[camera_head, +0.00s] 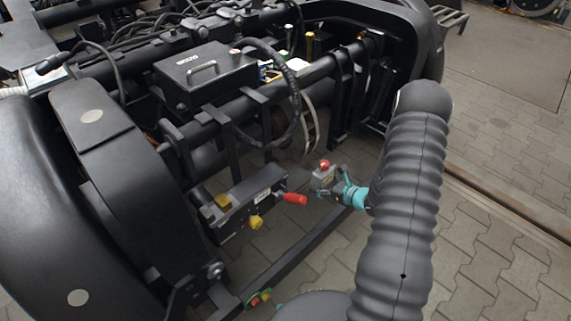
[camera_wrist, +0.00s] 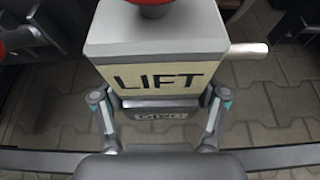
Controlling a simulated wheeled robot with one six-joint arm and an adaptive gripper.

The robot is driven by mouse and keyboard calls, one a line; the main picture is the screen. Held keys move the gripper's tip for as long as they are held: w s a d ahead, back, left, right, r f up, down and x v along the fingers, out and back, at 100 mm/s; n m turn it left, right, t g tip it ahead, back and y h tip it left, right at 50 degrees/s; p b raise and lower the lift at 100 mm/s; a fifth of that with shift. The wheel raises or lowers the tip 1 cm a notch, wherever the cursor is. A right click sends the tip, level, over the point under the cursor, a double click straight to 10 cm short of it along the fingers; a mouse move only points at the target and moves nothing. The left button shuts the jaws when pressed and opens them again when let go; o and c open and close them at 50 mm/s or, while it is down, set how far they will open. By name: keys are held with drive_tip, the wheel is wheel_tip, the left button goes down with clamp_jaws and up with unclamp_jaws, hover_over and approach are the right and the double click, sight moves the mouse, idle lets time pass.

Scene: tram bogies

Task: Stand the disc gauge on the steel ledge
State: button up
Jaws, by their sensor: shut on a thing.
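My gripper (camera_wrist: 157,112) has its two teal-edged fingers on either side of a grey box marked LIFT (camera_wrist: 160,48), and is shut on it. The box has a red knob on top and a pale lever at its right side. In the head view the LIFT box (camera_head: 322,179) is held upright at the end of my gripper (camera_head: 345,190), beside the bogie. I cannot make out a disc gauge in either view. I cannot tell which surface is the steel ledge.
A dark unit (camera_head: 245,203) with yellow knobs and a red handle (camera_head: 294,199) is close to the left of the held box. A long dark bar (camera_head: 300,249) runs low below it. A black case (camera_head: 205,75) sits on the bogie.

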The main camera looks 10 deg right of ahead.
drive_tip(key=w+a, duration=0.3)
drive_tip(key=w, duration=0.1)
drive_tip(key=w+a, duration=0.3)
drive_tip(key=w, duration=0.2)
drive_tip(key=w+a+p, duration=0.1)
drive_tip(key=w+a, duration=0.2)
drive_tip(key=w, duration=0.2)
drive_tip(key=shift+w+a+r, duration=0.1)
drive_tip(key=shift+w+a, duration=0.05)
drive_tip(key=shift+a, duration=0.05)
drive_tip(key=shift+f, duration=1.75)
drive_tip(key=shift+f, duration=0.15)
drive_tip(key=o, duration=1.8)
drive_tip(key=shift+r, duration=0.2)
drive_tip(key=v, duration=1.2)
drive_tip(key=shift+f, duration=0.2)
